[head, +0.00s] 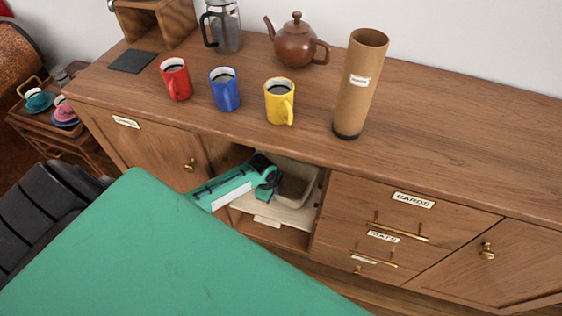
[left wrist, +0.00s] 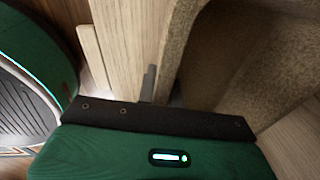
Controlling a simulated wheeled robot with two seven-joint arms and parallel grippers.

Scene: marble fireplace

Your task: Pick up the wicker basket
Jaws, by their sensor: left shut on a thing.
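The wicker basket (head: 296,187) is a beige, open-topped bin inside the open middle compartment of the wooden cabinet. Part of it is hidden behind my gripper and under the cabinet top. My left gripper (head: 270,184) reaches into the compartment from the left and is shut on the near left side of the basket. In the left wrist view the basket (left wrist: 275,60) fills the upper right with its rough brown wall, and the grey fingers of my left gripper (left wrist: 162,88) are at its edge. My right gripper is not in view.
The cabinet top (head: 440,130) overhangs the compartment. On it stand red (head: 175,79), blue (head: 224,89) and yellow (head: 280,101) mugs, a brown teapot (head: 297,42), a glass pot (head: 222,27) and a tall tube (head: 359,85). Labelled drawers (head: 385,215) flank the compartment on the right.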

